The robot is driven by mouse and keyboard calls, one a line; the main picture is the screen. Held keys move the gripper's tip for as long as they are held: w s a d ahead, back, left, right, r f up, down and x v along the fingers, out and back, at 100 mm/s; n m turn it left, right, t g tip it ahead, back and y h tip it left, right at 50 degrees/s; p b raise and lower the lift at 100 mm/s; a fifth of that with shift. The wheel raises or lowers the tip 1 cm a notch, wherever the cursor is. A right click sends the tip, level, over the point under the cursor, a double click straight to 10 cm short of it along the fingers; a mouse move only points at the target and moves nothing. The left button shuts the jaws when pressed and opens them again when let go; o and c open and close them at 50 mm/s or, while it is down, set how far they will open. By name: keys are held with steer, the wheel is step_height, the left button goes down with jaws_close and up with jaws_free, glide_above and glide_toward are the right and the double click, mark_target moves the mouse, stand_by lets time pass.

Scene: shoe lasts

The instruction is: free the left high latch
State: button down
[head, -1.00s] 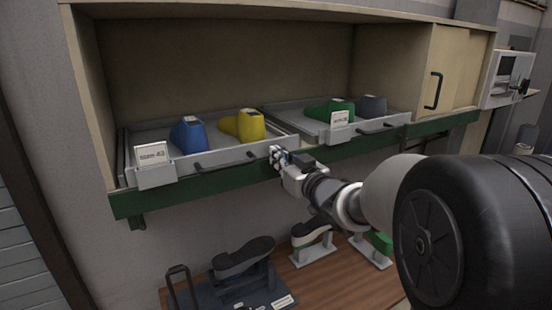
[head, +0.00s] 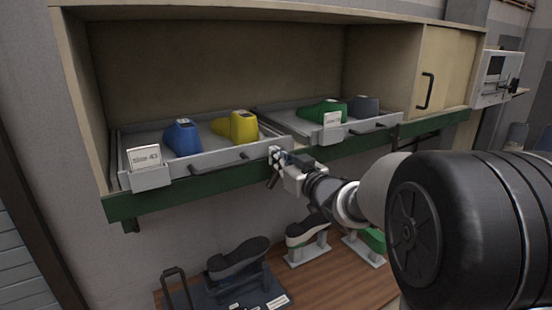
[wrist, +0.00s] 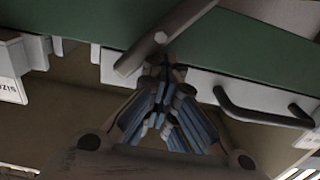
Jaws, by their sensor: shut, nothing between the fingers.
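The left high latch (wrist: 185,22) is a grey bar on the green rail in the wrist view, with a round pivot (wrist: 160,37). It lies at a slant, and one end overlaps the edge of a tray front. In the head view a small part of the latch (head: 272,182) hangs below my gripper. My gripper (head: 275,157) is at the rail, by the right end of the left tray (head: 210,160). In the wrist view its fingers (wrist: 165,78) are shut and empty, their tips close beside the latch. I cannot tell whether they touch it.
The left tray holds a blue last (head: 182,138), a yellow last (head: 238,127) and a size 43 card (head: 144,158). The right tray (head: 370,128) holds a green last (head: 322,112) and a grey last (head: 364,105). A tray handle (wrist: 255,115) is near my fingers. A wooden bench (head: 330,275) stands below.

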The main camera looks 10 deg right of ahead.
steer(key=shift+w+d, duration=0.25)
steer(key=shift+d, duration=0.4)
steer(key=shift+d+f, duration=0.15)
steer(key=shift+w+d+f, duration=0.15)
steer(key=shift+d+f, duration=0.1)
steer(key=shift+d, duration=0.25)
steer(key=shift+a+r+p, duration=0.2)
steer(key=shift+r+p, duration=0.25)
steer(key=shift+r, duration=0.25)
steer(key=v, duration=0.9)
steer(key=shift+b, duration=0.3)
